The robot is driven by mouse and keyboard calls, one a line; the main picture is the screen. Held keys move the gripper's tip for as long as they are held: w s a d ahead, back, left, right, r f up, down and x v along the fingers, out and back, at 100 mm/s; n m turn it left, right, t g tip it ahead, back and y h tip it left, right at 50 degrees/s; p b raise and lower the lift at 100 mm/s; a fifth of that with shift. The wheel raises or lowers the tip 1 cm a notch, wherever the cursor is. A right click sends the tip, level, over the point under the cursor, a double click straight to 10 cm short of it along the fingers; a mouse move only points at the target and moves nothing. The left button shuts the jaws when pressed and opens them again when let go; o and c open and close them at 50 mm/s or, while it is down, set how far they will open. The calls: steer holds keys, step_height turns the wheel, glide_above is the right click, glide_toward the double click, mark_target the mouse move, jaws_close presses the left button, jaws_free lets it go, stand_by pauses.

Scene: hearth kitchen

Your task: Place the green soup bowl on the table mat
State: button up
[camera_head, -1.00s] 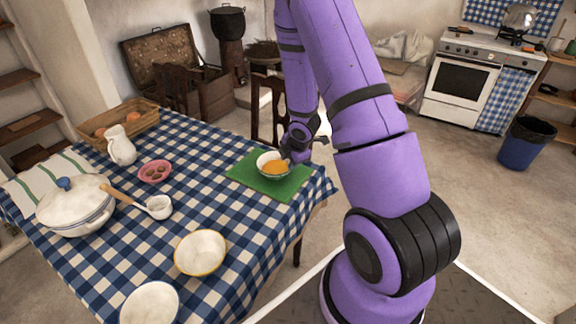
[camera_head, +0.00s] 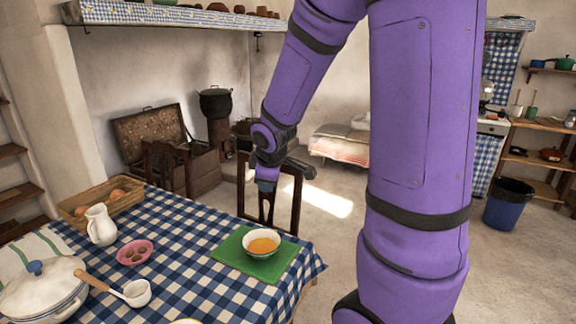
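The soup bowl (camera_head: 261,234) is pale with a greenish tint and holds orange soup. It stands upright on the green table mat (camera_head: 232,247), near the right end of the table. My gripper (camera_head: 267,190) is above and behind the bowl, in front of a dark chair, and apart from the bowl. Its fingers are small and dark against the chair, so I cannot tell whether they are open or shut.
The checked tablecloth (camera_head: 185,235) also bears a white pitcher (camera_head: 100,226), a pink dish (camera_head: 135,250), a lidded tureen (camera_head: 45,290), a ladle cup (camera_head: 137,293) and a basket (camera_head: 75,212). A wooden chair (camera_head: 288,205) stands behind the table.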

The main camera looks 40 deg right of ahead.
steer(key=s+a+r+m+y, duration=0.1)
steer(key=s+a+r+m, duration=0.1)
steer(key=s+a+r, duration=0.2)
steer(key=s+a+r+m, duration=0.3)
steer(key=s+r, duration=0.3)
steer(key=s, duration=0.4)
steer(key=s+a+r+m+y, duration=0.1)
steer(key=s+a+r+m, duration=0.2)
steer(key=s+a+r, duration=0.2)
steer(key=s, duration=0.2)
steer(key=shift+s+a+y, duration=0.3)
steer(key=shift+s+a, duration=0.05)
steer(key=shift+r, duration=0.1)
